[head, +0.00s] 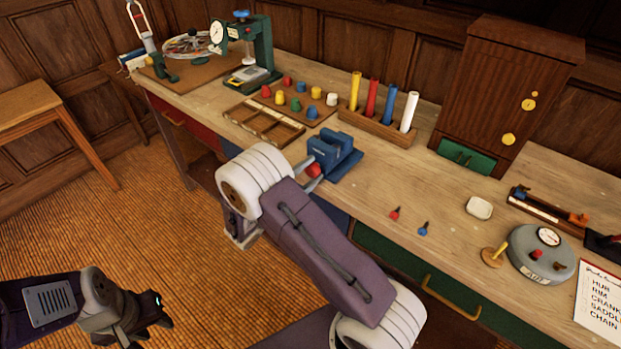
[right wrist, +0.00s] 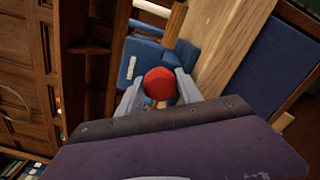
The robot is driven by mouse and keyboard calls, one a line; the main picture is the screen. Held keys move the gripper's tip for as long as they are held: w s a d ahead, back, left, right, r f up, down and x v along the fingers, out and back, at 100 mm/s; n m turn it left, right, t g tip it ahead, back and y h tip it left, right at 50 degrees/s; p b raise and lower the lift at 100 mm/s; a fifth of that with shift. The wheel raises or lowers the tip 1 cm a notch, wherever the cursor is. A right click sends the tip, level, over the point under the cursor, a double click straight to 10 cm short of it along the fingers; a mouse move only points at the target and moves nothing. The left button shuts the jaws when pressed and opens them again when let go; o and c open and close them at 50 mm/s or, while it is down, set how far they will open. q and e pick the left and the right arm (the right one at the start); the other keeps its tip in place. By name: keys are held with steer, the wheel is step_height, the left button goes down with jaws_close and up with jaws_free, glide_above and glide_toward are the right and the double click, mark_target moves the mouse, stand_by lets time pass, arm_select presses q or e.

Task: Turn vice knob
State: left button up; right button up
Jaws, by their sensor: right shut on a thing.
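The blue vice (head: 334,155) stands at the front edge of the workbench in the head view. Its red knob (head: 314,170) faces the front, partly hidden by my right arm. My right gripper (head: 308,172) is at the vice and shut on the red knob. In the right wrist view the red knob (right wrist: 159,84) sits between the two grey fingers of my right gripper (right wrist: 159,92), with the blue vice (right wrist: 140,62) behind it. My left gripper (head: 158,312) hangs low at the left, over the floor and away from the bench; its finger opening is unclear.
The workbench (head: 370,195) holds a divided wooden tray (head: 262,125), coloured pegs, a rack of coloured tubes (head: 376,126), a wooden cabinet (head: 500,95) and a round grey gauge (head: 541,254). Small red and blue pieces lie right of the vice.

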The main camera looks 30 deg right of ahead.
steer(key=m+b, duration=0.4)
steer(key=b, duration=0.3)
steer(key=f+m+b, duration=0.1)
steer(key=m+b, duration=0.3)
steer(key=b, duration=0.3)
steer(key=m+b, duration=0.4)
steer(key=b, duration=0.2)
steer(key=shift+f+m+b, duration=0.3)
steer(key=shift+m+b, duration=0.1)
steer(key=m+b, duration=0.4)
steer(key=b, duration=0.3)
steer(key=m+b, duration=0.4)
steer(key=b, duration=0.3)
steer(key=m+b, duration=0.4)
steer(key=b, duration=0.3)
steer(key=shift+r+m, duration=0.3)
steer(key=shift+w+r+m+b, duration=0.1)
steer(key=shift+r+m+b, duration=0.05)
steer(key=shift+m+b, duration=0.7)
steer(key=shift+r+m+b, duration=0.1)
steer(key=shift+m+b, duration=0.65)
steer(key=shift+b, duration=0.15)
steer(key=shift+r, duration=0.1)
steer(key=o, duration=1.1)
steer(key=shift+c, duration=0.2)
steer(key=shift+a, duration=0.1)
